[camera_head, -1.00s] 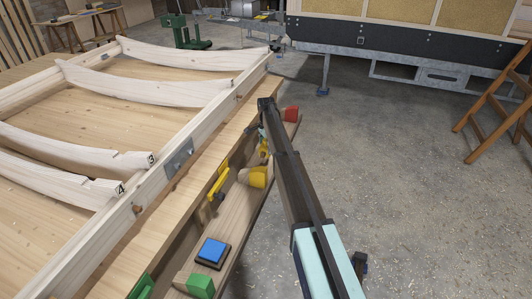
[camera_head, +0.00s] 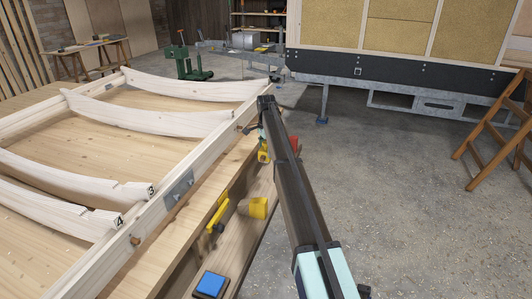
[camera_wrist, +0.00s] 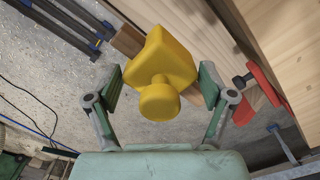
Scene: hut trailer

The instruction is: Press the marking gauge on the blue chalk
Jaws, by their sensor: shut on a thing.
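A yellow block with a round knob (camera_wrist: 165,65), which I take to be the marking gauge, sits between the two fingers of my gripper (camera_wrist: 162,88) in the wrist view, knob toward the camera. My gripper (camera_head: 262,138) is shut on it. In the head view the held yellow piece (camera_head: 263,153) is partly hidden by my arm, above the far part of the wooden ledge. The blue chalk (camera_head: 210,284) is a blue square on a dark base, on the near part of the ledge at the bottom. My gripper is well apart from it.
A yellow block (camera_head: 258,207) and a yellow tool with a dark end (camera_head: 217,210) lie between the gripper and the blue chalk. A red block (camera_head: 294,142) is partly behind my arm. The timber frame (camera_head: 180,187) runs along the left. Open concrete floor (camera_head: 400,210) lies right.

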